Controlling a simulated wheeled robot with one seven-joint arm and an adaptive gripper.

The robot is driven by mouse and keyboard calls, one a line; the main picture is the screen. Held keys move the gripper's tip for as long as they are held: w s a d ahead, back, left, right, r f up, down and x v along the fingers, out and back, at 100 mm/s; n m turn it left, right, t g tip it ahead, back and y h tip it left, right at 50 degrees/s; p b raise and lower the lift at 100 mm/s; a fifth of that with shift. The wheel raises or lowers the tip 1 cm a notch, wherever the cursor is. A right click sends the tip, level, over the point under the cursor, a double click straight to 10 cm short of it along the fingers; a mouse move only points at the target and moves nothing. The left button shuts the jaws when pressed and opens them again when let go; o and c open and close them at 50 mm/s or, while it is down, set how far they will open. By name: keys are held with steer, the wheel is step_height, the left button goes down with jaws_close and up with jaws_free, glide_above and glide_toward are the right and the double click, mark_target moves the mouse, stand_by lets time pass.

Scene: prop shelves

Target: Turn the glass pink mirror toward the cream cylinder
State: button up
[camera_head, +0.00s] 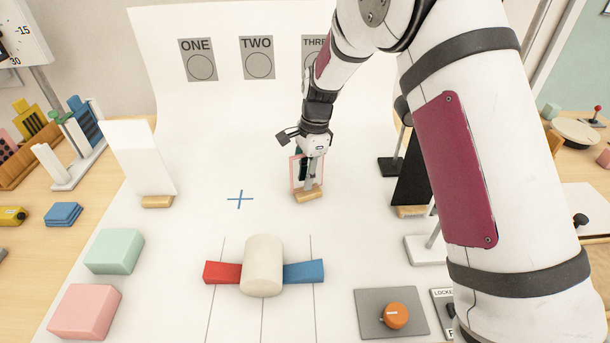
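The pink-framed glass mirror (293,174) stands upright on a small wooden base (309,196), right of the middle of the white surface. My gripper (310,180) points down at the mirror, with a grey finger in front of its glass. The gripper's body covers the mirror's top, and I cannot tell whether the fingers are closed on it. The cream cylinder (263,265) stands nearer the front, left of and below the mirror in the picture. A red block (222,272) and a blue block (304,271) are at its sides.
A white panel (139,158) on a wooden foot stands at left, and a dark panel (411,180) at right, partly behind my arm. A blue cross (240,199) marks clear surface left of the mirror. Green (114,251) and pink (85,311) blocks lie front left; an orange knob (396,315) front right.

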steer(key=r, duration=0.3)
steer(key=d+r, duration=0.1)
steer(key=r, duration=0.7)
steer(key=shift+w+d+r, duration=0.25)
steer(key=shift+w+d, duration=0.05)
steer(key=s+d+r+n+t+p, duration=0.1)
steer(key=s+d+r+n, duration=0.2)
steer(key=s+d+r, duration=0.35)
steer(key=s+d+r+n+t+p, duration=0.1)
steer(key=s+d+r+n, duration=0.25)
steer(key=s+r, duration=0.6)
steer(key=s+d+n+t+p, duration=0.1)
steer(key=s+d+n, duration=0.2)
steer(key=s, duration=0.7)
steer(key=s+d+n+t+h+p, duration=0.1)
steer(key=s+n, duration=0.3)
steer(key=s, duration=0.7)
steer(key=shift+s+d+t+h+p, duration=0.3)
steer(key=shift+d+t+p, duration=0.1)
steer(key=shift+d, duration=0.5)
